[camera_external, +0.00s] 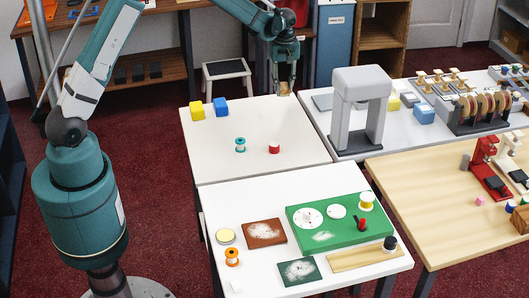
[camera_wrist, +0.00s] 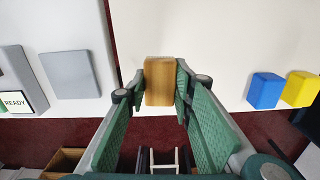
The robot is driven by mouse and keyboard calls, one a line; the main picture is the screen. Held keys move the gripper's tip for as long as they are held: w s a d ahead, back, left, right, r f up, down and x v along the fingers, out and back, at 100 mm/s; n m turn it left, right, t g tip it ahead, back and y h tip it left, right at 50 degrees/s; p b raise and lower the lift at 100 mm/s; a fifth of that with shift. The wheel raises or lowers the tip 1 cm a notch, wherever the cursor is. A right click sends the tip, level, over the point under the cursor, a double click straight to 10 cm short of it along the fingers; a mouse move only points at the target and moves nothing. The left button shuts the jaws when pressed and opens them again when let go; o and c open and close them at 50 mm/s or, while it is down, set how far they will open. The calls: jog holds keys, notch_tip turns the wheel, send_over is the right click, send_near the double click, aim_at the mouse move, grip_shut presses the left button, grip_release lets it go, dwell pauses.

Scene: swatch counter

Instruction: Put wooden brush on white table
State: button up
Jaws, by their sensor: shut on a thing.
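The wooden brush (camera_external: 284,88), a small plain tan block, is held between the fingers of my gripper (camera_external: 285,86). In the wrist view the brush (camera_wrist: 159,72) sits upright in the picture between the green finger pads. My gripper is shut on it, above the back right corner of the far white table (camera_external: 300,125). This white table also shows in the wrist view (camera_wrist: 225,40). A second white table (camera_external: 220,205) stands nearer the camera.
Yellow (camera_external: 196,109) and blue (camera_external: 221,106) blocks, a teal spool (camera_external: 240,145) and a red spool (camera_external: 274,148) stand on the far white table. A grey arch (camera_external: 360,110) rises on the table to the right.

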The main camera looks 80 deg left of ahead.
jog(key=w+d+r, duration=0.1)
jog(key=d, duration=1.1)
jog(key=w+d+r, duration=0.1)
jog(key=w+d, duration=0.1)
jog(key=d, duration=1.1)
jog(key=shift+n, duration=0.3)
jog(key=s+d+p, duration=0.1)
jog(key=s+d, duration=0.4)
jog(key=d, duration=0.9)
jog(key=s+d+r, duration=0.1)
jog(key=s+d, duration=0.5)
jog(key=d, duration=0.9)
jog(key=s+d+r+p, duration=0.1)
jog(key=s+d, duration=0.4)
jog(key=d, duration=0.9)
jog(key=shift+s+d+p, duration=0.35)
jog(key=shift+s, duration=0.05)
jog(key=s+d+r, duration=0.1)
jog(key=s+d, duration=1.4)
jog(key=s, duration=0.2)
jog(key=shift+p, duration=0.45)
jog(key=shift+r, duration=0.1)
send_over(261, 278)
jog(key=shift+f, duration=2.9)
